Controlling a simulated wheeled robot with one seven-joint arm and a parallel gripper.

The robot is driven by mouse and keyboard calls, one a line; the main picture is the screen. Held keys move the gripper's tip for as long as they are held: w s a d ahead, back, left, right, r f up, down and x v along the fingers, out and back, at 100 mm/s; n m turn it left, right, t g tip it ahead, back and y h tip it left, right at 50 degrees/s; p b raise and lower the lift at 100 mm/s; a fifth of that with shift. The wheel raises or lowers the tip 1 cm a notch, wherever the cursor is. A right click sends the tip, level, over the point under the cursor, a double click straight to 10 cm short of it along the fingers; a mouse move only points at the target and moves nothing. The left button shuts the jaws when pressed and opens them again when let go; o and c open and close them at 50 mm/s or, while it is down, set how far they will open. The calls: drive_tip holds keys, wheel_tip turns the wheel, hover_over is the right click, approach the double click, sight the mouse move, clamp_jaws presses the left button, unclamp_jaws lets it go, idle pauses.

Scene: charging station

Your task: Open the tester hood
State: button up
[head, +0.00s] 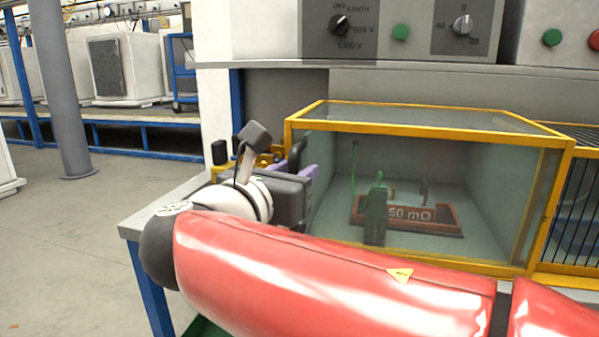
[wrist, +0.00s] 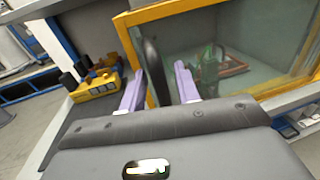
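The tester hood (head: 415,118) is a clear box with a yellow frame on the bench, and it looks closed. Its yellow frame also shows in the wrist view (wrist: 190,9). A black handle (wrist: 154,72) stands at the hood's left side. It also shows in the head view (head: 296,155), partly hidden by my gripper. My gripper (wrist: 160,88) has two purple fingers spread apart, with the handle between them. The handle looks nearer the left finger, and I cannot tell whether they touch. In the head view my gripper (head: 306,172) is at the hood's left edge.
Inside the hood are a brown block marked 50 mΩ (head: 440,214) and a green clip (head: 376,215). A yellow device with black knobs (wrist: 97,80) sits left of the hood. A panel with dials (head: 400,28) is above. Open floor (head: 60,240) lies at left.

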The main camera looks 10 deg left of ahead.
drive_tip(key=shift+c, duration=0.3)
clamp_jaws()
drive_tip(key=shift+d, duration=0.1)
drive_tip(key=d, duration=1)
drive_tip(key=s+d, duration=0.1)
drive_tip(key=d, duration=1)
drive_tip(key=s+d, duration=0.1)
drive_tip(key=d, duration=0.9)
drive_tip(key=shift+s+d+b, duration=0.25)
drive_tip(key=shift+d+b, duration=0.15)
drive_tip(key=shift+o, duration=0.3)
unclamp_jaws()
drive_tip(key=v, duration=0.7)
drive_tip(key=shift+s+p, duration=0.3)
drive_tip(key=shift+s, duration=0.1)
